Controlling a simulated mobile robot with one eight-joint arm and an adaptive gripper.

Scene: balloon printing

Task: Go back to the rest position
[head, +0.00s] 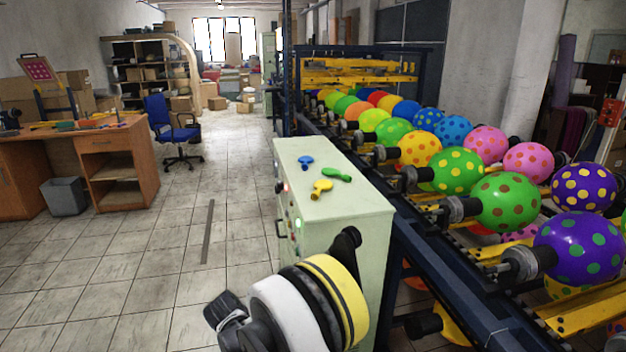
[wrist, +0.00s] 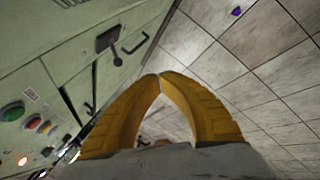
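In the wrist view the two yellow fingers of my gripper (wrist: 160,76) meet at their tips, with nothing seen between them. They hang over the tiled floor beside the green control cabinet (wrist: 60,50). In the head view my arm is folded low in front of that cabinet (head: 345,240), and the fingers are hidden there. On the cabinet top lie three uninflated balloons: a blue one (head: 306,162), a green one (head: 337,174) and a yellow one (head: 320,189).
The printing machine (head: 430,250) with rows of dotted inflated balloons (head: 505,201) fills the right. A wooden desk (head: 120,165), a grey bin (head: 65,196) and a blue chair (head: 170,130) stand left. A small blue-purple object (wrist: 236,11) lies on the floor. The floor aisle is mostly clear.

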